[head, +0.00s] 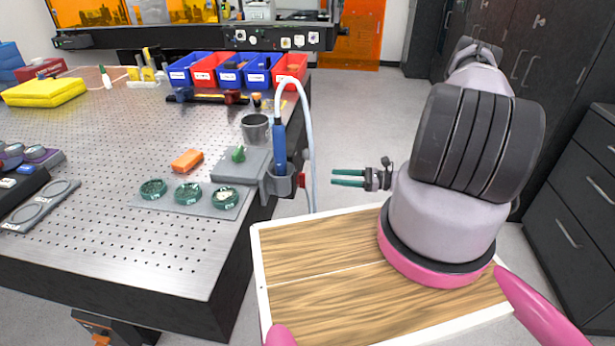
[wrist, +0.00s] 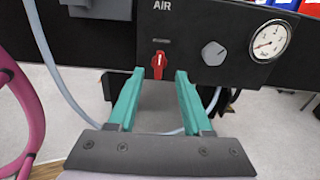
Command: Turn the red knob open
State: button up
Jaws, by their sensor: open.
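The red knob (wrist: 158,64) is on a black panel marked AIR (wrist: 190,20) in the wrist view. It stands upright with a white mark on its face. My gripper (wrist: 158,74) has two green fingers spread apart, one on each side of the knob in the picture. Nothing is between the fingers, and I cannot tell how far their tips are from the panel. In the head view my gripper (head: 348,178) is off the right side of the perforated table, pointing left, near a small red part (head: 301,180) at the table's edge.
A grey knob (wrist: 213,53) and a round gauge (wrist: 270,41) sit right of the red knob. A pale hose (head: 306,130) loops down by a blue-handled tool (head: 279,140) in a holder. A wooden-topped tray (head: 330,290) lies below my arm. Dark cabinets (head: 570,190) stand at right.

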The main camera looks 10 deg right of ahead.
aim_at(301, 180)
jog(key=x, duration=1.1)
jog(key=shift+f+t, duration=0.25)
jog(key=shift+t, duration=0.05)
jog(key=shift+d, duration=0.1)
jog(key=shift+c, duration=0.3)
grip_shut()
